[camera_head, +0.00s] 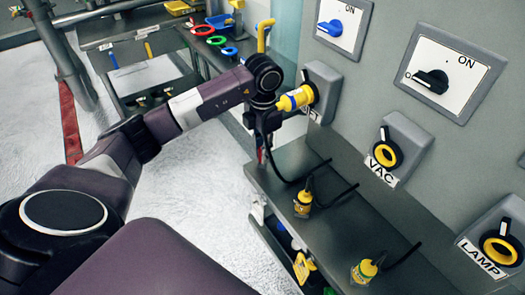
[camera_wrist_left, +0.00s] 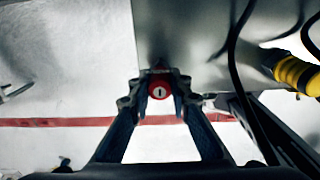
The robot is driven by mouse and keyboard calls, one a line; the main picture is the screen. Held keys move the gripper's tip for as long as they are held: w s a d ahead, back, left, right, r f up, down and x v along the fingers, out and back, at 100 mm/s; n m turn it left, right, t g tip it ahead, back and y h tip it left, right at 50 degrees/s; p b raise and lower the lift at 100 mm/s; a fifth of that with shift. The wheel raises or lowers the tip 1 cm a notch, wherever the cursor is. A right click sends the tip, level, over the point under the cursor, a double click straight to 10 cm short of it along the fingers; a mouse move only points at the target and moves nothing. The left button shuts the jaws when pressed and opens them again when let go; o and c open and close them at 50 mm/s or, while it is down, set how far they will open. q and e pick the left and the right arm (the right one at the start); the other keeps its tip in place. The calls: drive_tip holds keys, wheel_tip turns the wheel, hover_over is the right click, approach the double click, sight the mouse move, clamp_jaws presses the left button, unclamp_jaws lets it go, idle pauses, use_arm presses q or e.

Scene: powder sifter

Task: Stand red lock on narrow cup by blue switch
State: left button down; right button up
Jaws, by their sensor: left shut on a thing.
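My left gripper (camera_wrist_left: 160,82) is shut on the red lock (camera_wrist_left: 159,91), whose round face with a light keyhole mark shows between the fingertips in the left wrist view. In the head view my left gripper (camera_head: 262,145) hangs below the wrist, beside the wall panel and near the shelf edge; the lock is hardly visible there. The blue switch (camera_head: 330,27) is on a white plate at the top of the panel, up and right of the gripper. I cannot make out the narrow cup. My right gripper is not in view.
A yellow plug (camera_head: 297,98) sits in the socket below the blue switch, close to my wrist. Yellow connectors (camera_head: 303,204) with black cables stand on the grey shelf (camera_head: 330,226). A black switch (camera_head: 431,79) and the VAC socket (camera_head: 385,153) are further right.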

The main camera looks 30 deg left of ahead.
use_arm(q)
drive_tip(key=shift+f, duration=0.25)
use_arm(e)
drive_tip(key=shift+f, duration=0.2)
use_arm(q)
drive_tip(key=c, duration=1.8)
unclamp_jaws()
drive_tip(key=shift+o, duration=0.4)
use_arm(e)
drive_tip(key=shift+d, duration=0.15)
use_arm(q)
drive_tip(key=shift+r, duration=0.15)
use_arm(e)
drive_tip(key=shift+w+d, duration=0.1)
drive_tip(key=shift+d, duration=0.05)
use_arm(q)
wheel_tip(320, 180, up, 12)
drive_tip(key=shift+f, duration=0.1)
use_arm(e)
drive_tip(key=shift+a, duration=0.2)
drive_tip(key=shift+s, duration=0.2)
